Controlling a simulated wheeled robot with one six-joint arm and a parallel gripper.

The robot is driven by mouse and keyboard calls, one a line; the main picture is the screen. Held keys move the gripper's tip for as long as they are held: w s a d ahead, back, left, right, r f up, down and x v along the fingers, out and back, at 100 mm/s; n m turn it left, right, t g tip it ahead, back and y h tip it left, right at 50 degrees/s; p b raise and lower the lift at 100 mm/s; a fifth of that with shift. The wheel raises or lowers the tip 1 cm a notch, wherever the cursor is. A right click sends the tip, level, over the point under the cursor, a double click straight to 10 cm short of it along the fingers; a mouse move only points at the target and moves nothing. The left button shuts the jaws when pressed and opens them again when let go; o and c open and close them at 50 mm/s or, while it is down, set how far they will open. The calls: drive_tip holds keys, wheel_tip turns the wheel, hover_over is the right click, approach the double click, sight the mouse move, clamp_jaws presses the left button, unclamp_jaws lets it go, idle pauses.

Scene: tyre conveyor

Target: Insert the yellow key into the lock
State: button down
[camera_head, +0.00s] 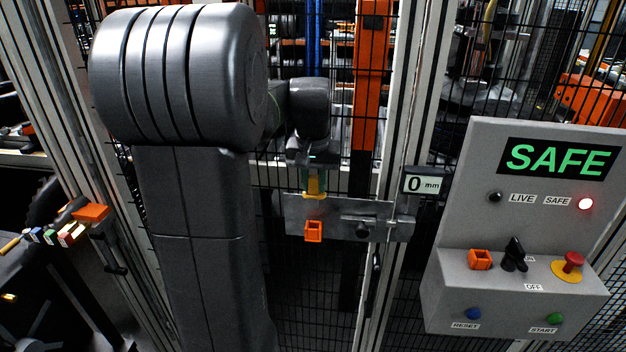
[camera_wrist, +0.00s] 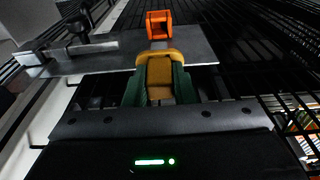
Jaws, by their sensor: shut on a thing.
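The yellow key (camera_head: 315,194) is held in my gripper (camera_head: 314,180), in front of the fence gate. In the wrist view the green fingers of my gripper (camera_wrist: 160,82) are shut on the sides of the key (camera_wrist: 160,58). An orange square socket that looks like a lock (camera_head: 314,231) sits on the grey metal plate, just below the key in the head view. It also shows in the wrist view (camera_wrist: 158,25), beyond the key with a gap between them. A similar orange socket (camera_head: 480,260) is on the control box. The key's far end is not clearly visible.
The grey plate (camera_head: 340,211) carries a dark knob (camera_head: 361,229) beside the socket. A small display (camera_head: 423,184) reads 0 mm. The control box (camera_head: 520,300) at right shows SAFE. Several coloured keys (camera_head: 55,236) are in a rack at left. Mesh fence stands behind.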

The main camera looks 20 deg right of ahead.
sight(314, 211)
drive_tip(key=shift+f+b, duration=2.6)
drive_tip(key=shift+f, duration=1.75)
drive_tip(key=c, duration=1.1)
unclamp_jaws()
drive_tip(key=r, duration=0.4)
drive_tip(key=s+r, duration=0.1)
drive_tip(key=r, duration=0.4)
drive_tip(key=a+r, duration=0.1)
drive_tip(key=r, duration=0.3)
drive_tip(key=shift+s+a+r, duration=0.1)
drive_tip(key=shift+s+r, duration=0.25)
drive_tip(key=shift+s, duration=0.05)
